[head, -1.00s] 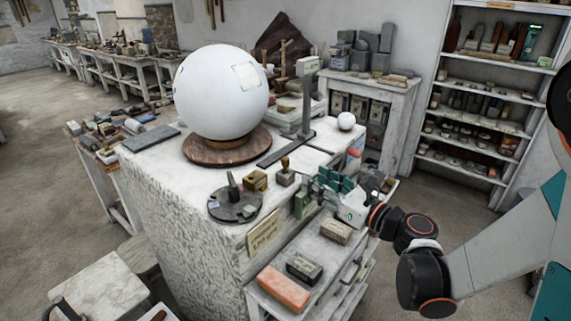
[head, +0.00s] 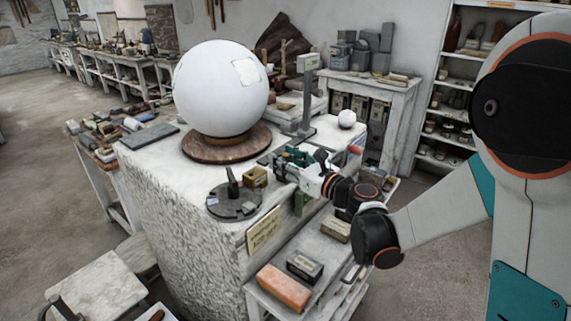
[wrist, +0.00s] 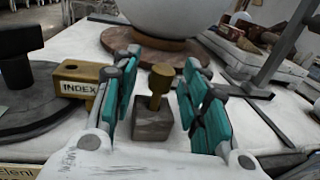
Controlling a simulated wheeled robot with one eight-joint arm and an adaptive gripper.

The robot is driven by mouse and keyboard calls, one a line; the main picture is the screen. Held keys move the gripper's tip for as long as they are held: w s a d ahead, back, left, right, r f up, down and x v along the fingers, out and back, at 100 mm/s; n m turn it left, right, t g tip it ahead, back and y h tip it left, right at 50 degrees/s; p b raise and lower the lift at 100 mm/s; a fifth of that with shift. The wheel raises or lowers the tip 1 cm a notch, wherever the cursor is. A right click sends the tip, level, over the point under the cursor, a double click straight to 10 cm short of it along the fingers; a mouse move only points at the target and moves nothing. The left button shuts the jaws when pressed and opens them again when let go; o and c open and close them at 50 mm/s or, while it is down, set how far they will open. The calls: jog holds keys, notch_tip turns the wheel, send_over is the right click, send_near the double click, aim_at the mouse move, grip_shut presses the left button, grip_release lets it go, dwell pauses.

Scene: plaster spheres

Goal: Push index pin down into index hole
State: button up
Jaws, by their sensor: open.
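The index pin (wrist: 160,80) is brass-coloured with a round knob and stands upright in a small grey-brown block (wrist: 153,125). In the wrist view, my gripper (wrist: 161,60) is open, with one teal finger on each side of the pin and space between finger and pin. In the head view, my gripper (head: 291,158) is over the bench top and hides the pin. A brass-coloured block labelled INDEX (wrist: 82,80) sits left of the pin, with a dark hole in its top; it also shows in the head view (head: 255,177).
A dark round plate (head: 240,207) with an upright black handle lies left of the INDEX block. A large white sphere (head: 220,90) rests on a wooden turntable (head: 205,154) behind. A metal gauge stand (head: 307,100) rises to the right. Bare bench top (head: 160,160) lies left.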

grip_shut()
jog(key=shift+r, duration=0.2)
